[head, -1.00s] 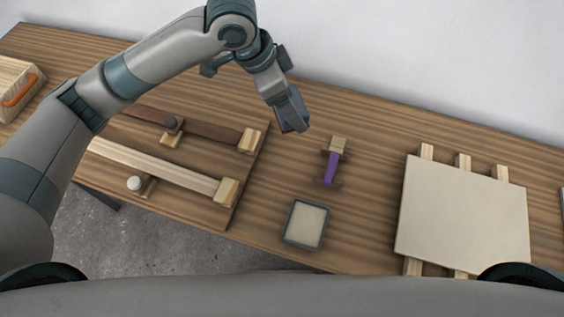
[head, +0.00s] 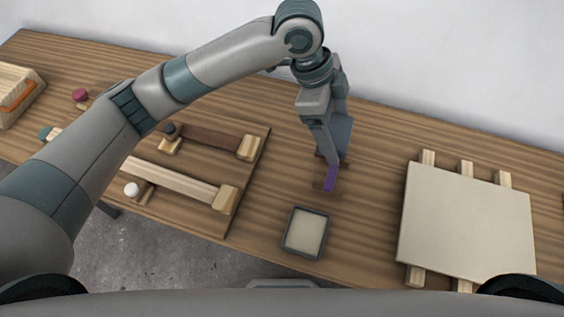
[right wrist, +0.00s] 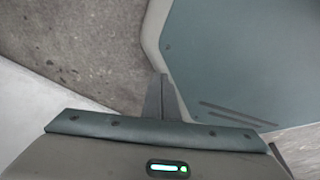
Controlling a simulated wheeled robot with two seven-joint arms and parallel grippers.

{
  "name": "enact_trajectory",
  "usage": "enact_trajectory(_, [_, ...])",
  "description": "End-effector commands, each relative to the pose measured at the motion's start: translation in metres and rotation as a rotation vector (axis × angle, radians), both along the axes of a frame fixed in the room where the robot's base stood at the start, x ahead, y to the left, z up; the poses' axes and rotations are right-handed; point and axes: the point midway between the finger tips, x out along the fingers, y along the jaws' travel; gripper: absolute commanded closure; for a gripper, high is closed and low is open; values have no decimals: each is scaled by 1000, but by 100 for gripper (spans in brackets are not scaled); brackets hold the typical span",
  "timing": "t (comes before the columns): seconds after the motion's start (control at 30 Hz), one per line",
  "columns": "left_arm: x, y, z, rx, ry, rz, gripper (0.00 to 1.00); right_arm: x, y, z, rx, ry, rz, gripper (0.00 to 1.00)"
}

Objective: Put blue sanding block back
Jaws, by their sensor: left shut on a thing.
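A shallow grey-rimmed tray (head: 288,229) with a beige inside lies nearer me. In the right wrist view, dark fingers of my right gripper (right wrist: 162,95) show close together; their opening is unclear.
Two wooden bar clamps (head: 172,178) lie on a board at the left. A pale panel (head: 465,220) rests on wooden strips at the right. A wooden block with an orange handle (head: 18,95) stands far left. Bare bench (head: 370,205) lies between tray and panel.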

Motion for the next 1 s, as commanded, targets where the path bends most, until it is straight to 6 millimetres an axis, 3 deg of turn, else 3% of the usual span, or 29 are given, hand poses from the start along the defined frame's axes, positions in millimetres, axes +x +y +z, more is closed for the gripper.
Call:
enact_trajectory(0.17, [-2,25,-12,1,4,4,47,-16,-7,2,-14,44,-1,100])
enact_trajectory(0.4, [-6,70,-39,2,4,3,47,-68,-31,2,-54,168,-9,100])
enact_trajectory(0.63, [-8,103,-60,1,3,2,47,-74,-32,9,-55,180,-8,100])
enact_trajectory(1.0, [-8,110,-66,0,-1,-1,47,-73,-31,10,-54,179,-8,100])
